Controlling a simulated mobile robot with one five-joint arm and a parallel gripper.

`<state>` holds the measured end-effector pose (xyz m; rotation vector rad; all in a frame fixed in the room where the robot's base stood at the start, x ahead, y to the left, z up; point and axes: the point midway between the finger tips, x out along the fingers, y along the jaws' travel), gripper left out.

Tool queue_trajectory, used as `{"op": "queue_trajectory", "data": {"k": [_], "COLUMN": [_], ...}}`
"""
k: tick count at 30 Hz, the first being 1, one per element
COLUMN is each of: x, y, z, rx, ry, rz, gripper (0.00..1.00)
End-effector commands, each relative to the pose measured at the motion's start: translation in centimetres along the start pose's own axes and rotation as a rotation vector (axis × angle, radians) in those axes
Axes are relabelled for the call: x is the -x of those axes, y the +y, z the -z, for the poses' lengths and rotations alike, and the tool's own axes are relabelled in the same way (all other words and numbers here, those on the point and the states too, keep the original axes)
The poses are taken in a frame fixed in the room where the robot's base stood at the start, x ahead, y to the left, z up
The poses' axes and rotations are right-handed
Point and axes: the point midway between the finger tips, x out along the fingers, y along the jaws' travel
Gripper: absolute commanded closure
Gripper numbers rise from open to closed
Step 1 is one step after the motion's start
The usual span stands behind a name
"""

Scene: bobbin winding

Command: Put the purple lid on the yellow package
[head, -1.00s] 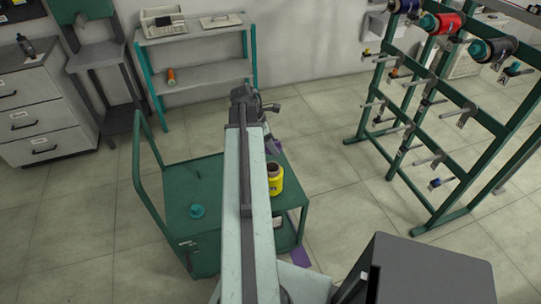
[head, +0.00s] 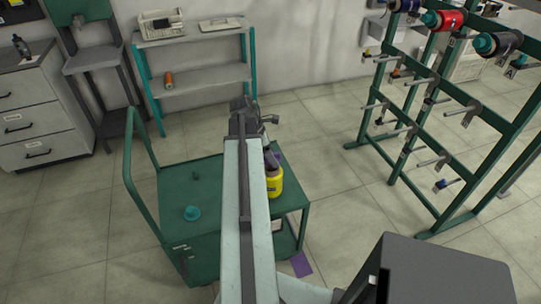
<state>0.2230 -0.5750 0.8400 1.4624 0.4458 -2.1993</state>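The yellow package (head: 274,184) stands upright on the right part of the green cart, just right of my arm. Its upper part is dark, and I cannot tell whether anything rests on it. A small purple piece (head: 277,152), perhaps the lid, shows just beyond the package, close below my gripper. My gripper (head: 268,133) is at the far end of my arm, beyond the package. Its fingers are too small and partly hidden, so I cannot tell whether they are open or shut on the purple piece.
A purple flat piece (head: 302,264) lies on the floor. A green bobbin rack (head: 425,205) stands at right, a shelf (head: 205,80) behind.

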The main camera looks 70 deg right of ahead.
Motion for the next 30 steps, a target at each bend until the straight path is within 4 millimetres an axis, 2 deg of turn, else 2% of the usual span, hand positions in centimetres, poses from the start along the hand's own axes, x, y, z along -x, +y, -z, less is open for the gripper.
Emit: {"op": "queue_trajectory", "data": {"k": [30], "x": [-3.5], "y": [0.1], "z": [1.6], "rx": [0.002], "ry": [0.0], "rz": [-0.001], "gripper": [0.7]}}
